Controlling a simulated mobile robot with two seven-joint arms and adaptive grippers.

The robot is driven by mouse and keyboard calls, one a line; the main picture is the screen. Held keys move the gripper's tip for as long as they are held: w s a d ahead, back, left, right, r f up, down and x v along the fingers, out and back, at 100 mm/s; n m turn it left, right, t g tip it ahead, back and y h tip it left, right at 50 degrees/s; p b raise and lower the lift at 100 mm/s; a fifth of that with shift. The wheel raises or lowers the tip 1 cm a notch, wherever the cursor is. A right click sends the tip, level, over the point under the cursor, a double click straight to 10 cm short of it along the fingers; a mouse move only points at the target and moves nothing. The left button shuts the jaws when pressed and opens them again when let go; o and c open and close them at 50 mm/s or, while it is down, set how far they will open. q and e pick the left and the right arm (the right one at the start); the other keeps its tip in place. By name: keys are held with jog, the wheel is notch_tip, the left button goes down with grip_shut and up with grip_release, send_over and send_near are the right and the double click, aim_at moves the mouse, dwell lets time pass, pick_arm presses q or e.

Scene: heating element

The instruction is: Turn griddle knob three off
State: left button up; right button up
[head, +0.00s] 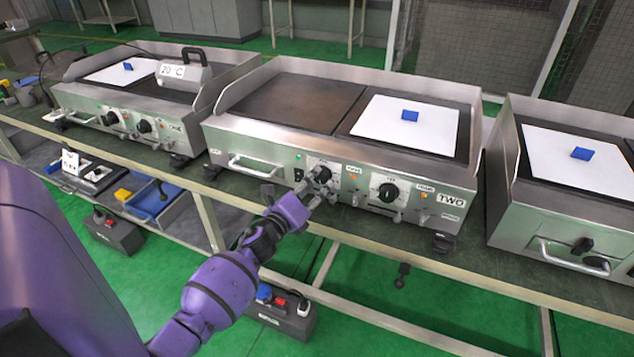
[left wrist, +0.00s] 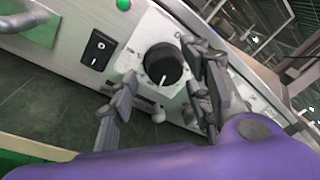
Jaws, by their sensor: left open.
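Griddle two (head: 290,140) stands in the middle of the bench in the head view. Its left black round knob (head: 322,173) is at my left gripper (head: 311,188). In the left wrist view this knob (left wrist: 163,64) has a white pointer line and sits on a pale dial plate. My left gripper's fingers (left wrist: 160,98) are spread, one on each side below the knob, with nothing held. I cannot tell if they touch it. Griddle two's right knob (head: 388,192) is clear of the gripper. My right gripper is not in view.
A black rocker switch (left wrist: 98,48) and a green lamp (left wrist: 124,4) are beside the knob. Griddle one (head: 150,110) is at left, another griddle (head: 520,225) at right. A front handle (head: 255,166) juts out left of the gripper. The bench edge (head: 400,255) runs below.

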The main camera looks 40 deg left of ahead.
pick_arm(q)
jog(key=shift+w+a, duration=0.1)
jog(key=shift+w, duration=0.75)
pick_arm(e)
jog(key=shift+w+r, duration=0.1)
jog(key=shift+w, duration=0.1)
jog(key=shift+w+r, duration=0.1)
pick_arm(q)
jog(key=c, duration=1.1)
jog(key=shift+o, duration=0.2)
jog(key=shift+f, duration=0.15)
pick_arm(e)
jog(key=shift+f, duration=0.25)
